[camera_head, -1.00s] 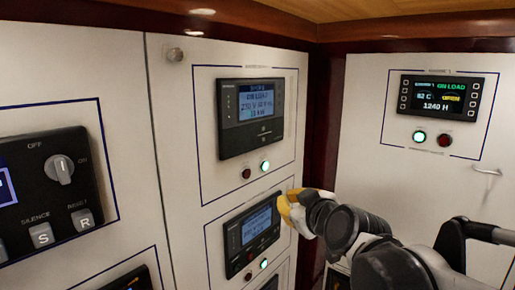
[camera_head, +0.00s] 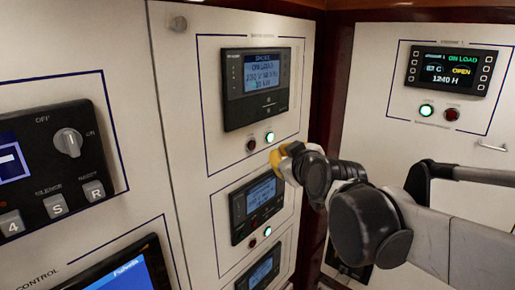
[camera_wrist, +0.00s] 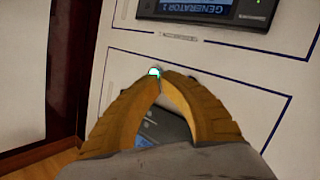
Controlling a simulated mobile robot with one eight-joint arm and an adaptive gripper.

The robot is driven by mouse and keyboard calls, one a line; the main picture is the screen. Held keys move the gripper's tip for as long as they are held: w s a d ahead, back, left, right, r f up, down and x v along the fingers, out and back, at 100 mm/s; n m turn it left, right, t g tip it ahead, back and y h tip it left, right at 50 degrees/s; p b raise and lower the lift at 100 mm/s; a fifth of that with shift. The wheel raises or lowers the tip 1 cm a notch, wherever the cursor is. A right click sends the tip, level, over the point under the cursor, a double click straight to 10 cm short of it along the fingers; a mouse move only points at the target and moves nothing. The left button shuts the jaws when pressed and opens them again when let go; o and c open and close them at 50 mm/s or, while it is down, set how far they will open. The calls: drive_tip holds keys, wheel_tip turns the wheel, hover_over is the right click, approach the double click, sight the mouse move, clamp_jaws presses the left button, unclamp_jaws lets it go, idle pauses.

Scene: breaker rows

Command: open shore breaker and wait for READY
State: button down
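The shore panel (camera_head: 256,86) is the upper unit on the middle cabinet in the head view. Its blue screen seems to read SHORE, ON LOAD. Below it are a dark red button (camera_head: 251,145) and a lit green button (camera_head: 269,137). My gripper (camera_head: 275,158), with yellow fingers, is just below the green button. In the upside-down wrist view, my fingertips (camera_wrist: 158,73) come together right at a lit green button (camera_wrist: 153,72); contact cannot be told. The red button is hidden there. Part of a screen (camera_wrist: 172,122) shows between the fingers. My gripper appears shut and holds nothing.
A generator panel (camera_head: 256,208) sits below the shore panel, with another unit (camera_head: 258,272) under it. A rotary switch (camera_head: 68,142) and square buttons are at left. A small handle (camera_head: 492,146) sticks out at right.

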sight(258, 144)
drive_tip(key=shift+w+a+b, duration=0.2)
drive_tip(key=shift+w+a, duration=0.55)
drive_tip(key=shift+a, duration=0.25)
drive_tip(key=shift+w+a+b, duration=0.2)
drive_tip(key=shift+w+a, duration=0.55)
drive_tip(key=shift+a, duration=0.2)
drive_tip(key=shift+a, duration=0.1)
drive_tip(key=shift+w+a, duration=0.25)
drive_tip(key=shift+w+a, duration=0.25)
drive_tip(key=shift+a, duration=0.1)
idle(0.7)
drive_tip(key=shift+s+d, duration=0.1)
drive_tip(key=shift+d, duration=0.05)
drive_tip(key=shift+s+d, duration=0.45)
drive_tip(key=shift+d, duration=0.1)
drive_tip(key=shift+s+d, duration=0.8)
drive_tip(key=shift+d, duration=0.2)
drive_tip(key=shift+s+d, duration=0.75)
drive_tip(key=shift+d, duration=0.2)
